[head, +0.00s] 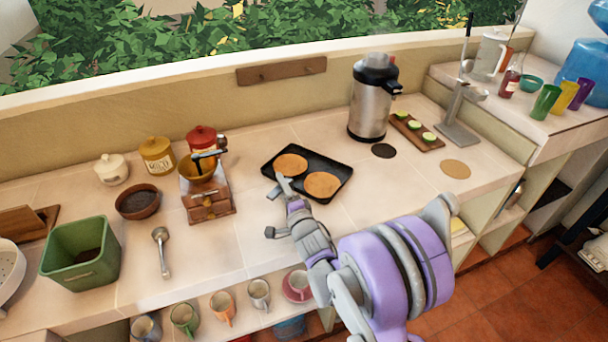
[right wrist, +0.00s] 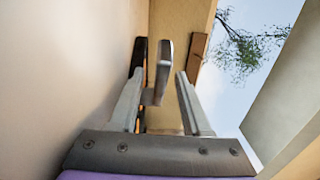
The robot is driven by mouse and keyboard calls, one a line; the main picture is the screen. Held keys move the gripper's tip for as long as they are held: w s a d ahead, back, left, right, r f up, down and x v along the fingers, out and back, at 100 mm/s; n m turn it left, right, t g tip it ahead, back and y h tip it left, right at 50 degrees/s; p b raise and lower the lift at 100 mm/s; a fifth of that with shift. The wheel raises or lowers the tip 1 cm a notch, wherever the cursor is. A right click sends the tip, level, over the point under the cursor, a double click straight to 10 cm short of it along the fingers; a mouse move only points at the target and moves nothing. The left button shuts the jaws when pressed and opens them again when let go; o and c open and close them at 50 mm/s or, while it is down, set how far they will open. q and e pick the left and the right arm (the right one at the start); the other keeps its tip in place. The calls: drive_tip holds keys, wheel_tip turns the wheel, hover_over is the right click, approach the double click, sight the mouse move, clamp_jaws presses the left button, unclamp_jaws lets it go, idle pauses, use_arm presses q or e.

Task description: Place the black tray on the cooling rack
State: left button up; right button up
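The black tray (head: 333,165) lies on the counter with two round, flat brown items (head: 322,184) on it. My right gripper (head: 284,217) is at the tray's near left side, its fingers apart. In the right wrist view a grey bar (right wrist: 164,68) stands between the open fingers (right wrist: 160,92), seemingly joined to the tray's dark edge (right wrist: 139,55). I see no clear contact with either finger. I cannot make out a cooling rack in either view. My left gripper is not in view.
A coffee grinder (head: 208,201) stands left of the tray; a steel urn (head: 370,108) and a board with green slices (head: 416,132) are to the right. A ladle (head: 161,252) and green bin (head: 82,250) are further left. Mugs (head: 222,307) stand below the counter's front edge.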

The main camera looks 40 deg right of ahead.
clamp_jaws()
idle(1.2)
